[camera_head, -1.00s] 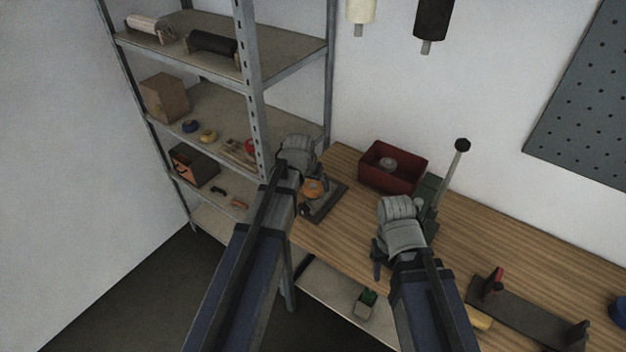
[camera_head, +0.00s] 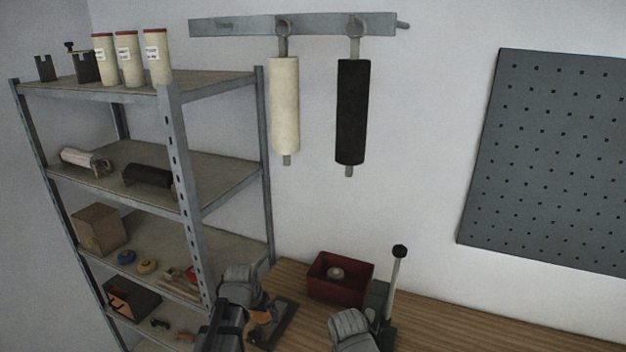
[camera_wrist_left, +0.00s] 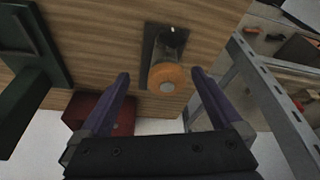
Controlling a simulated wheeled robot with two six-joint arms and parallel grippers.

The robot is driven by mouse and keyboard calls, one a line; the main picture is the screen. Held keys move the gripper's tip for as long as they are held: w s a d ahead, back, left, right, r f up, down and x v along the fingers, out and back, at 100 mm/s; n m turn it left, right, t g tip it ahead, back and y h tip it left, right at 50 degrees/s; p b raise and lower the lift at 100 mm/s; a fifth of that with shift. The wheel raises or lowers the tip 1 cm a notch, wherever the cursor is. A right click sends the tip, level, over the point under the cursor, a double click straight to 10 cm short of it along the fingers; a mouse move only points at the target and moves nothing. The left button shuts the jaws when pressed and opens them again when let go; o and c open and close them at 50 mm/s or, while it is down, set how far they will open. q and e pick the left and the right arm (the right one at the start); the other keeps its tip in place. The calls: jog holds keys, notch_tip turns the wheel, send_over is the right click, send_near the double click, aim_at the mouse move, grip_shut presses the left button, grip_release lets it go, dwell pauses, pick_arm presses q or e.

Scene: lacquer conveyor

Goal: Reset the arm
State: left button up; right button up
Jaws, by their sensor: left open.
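My left gripper (camera_head: 243,287) is over the left end of the wooden bench, beside the shelf rack; its fingers are hidden from the head. In the left wrist view its two purple fingers (camera_wrist_left: 160,78) are open and apart, with nothing between them in their grip. Beyond them a small device (camera_wrist_left: 168,72) with an orange round knob stands on a dark base plate; it also shows in the head view (camera_head: 272,325), partly hidden. My right gripper (camera_head: 350,328) is at the bottom edge of the head view, and its fingers are out of sight.
A red bin (camera_head: 340,280) holding a round item and a green lever tool (camera_head: 397,262) stand on the bench (camera_head: 440,325). The metal shelf rack (camera_head: 180,150) is close on the left. Two rollers (camera_head: 285,105) hang on the wall left of a pegboard (camera_head: 550,160).

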pick_arm(q)
jog(key=s+d+f+g, duration=0.1)
jog(key=s+d+g, duration=0.15)
jog(key=s, duration=1.25)
jog(key=s+d+f+m+g+y+b, duration=0.1)
jog(key=s+d+f+m+b, duration=0.1)
jog(key=d, duration=0.8)
jog(key=shift+s+d+f+m+g+y+b, duration=0.15)
jog(key=shift+s+f+m+g+y+b, duration=0.3)
jog(key=shift+s, duration=0.8)
jog(key=shift+r, duration=0.1)
